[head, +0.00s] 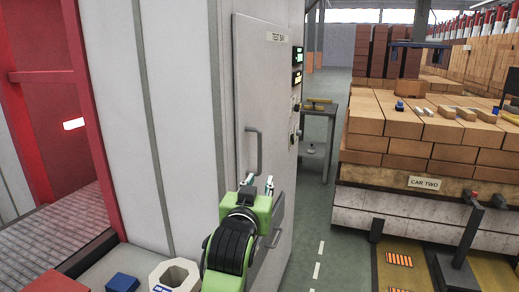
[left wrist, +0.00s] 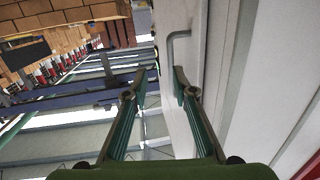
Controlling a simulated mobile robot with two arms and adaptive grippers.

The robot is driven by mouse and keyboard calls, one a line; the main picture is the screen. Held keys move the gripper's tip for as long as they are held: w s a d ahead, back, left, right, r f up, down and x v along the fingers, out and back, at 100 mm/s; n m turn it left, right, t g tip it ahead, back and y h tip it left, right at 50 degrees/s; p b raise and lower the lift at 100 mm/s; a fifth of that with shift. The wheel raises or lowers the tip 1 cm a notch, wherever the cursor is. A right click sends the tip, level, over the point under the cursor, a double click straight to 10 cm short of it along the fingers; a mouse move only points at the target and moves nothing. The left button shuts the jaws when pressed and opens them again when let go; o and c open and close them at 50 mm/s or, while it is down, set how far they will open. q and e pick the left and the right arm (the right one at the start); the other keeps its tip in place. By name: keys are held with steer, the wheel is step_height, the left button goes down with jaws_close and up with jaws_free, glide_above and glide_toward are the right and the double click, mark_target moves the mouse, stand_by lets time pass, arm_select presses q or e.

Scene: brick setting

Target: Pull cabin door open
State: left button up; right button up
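The cabin door (head: 262,90) is a pale grey panel marked "TEST BAY" and looks closed. My right gripper is not in view.
A second handle (head: 276,238) is lower on the cabin, partly behind my left arm. Displays (head: 297,66) and knobs are on the cabin's side face. A brick-laden car (head: 423,183) stands at right, across a green floor (head: 318,232).

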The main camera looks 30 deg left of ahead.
arm_select(q)
step_height(320, 180, up, 4)
steer(key=s, duration=0.2)
steer(key=p, duration=0.1)
glide_toward(259, 152)
steer(key=w, duration=0.2)
steer(key=shift+n+y, duration=0.4)
steer(key=p+x, duration=0.1)
steer(key=x, duration=0.6)
steer(key=shift+a+f+p, duration=0.2)
steer(key=shift+a+p, duration=0.1)
steer(key=shift+p, duration=0.05)
steer(key=shift+x, duration=0.8)
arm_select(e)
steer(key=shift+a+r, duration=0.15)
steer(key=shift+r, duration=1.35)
arm_select(q)
jaws_close()
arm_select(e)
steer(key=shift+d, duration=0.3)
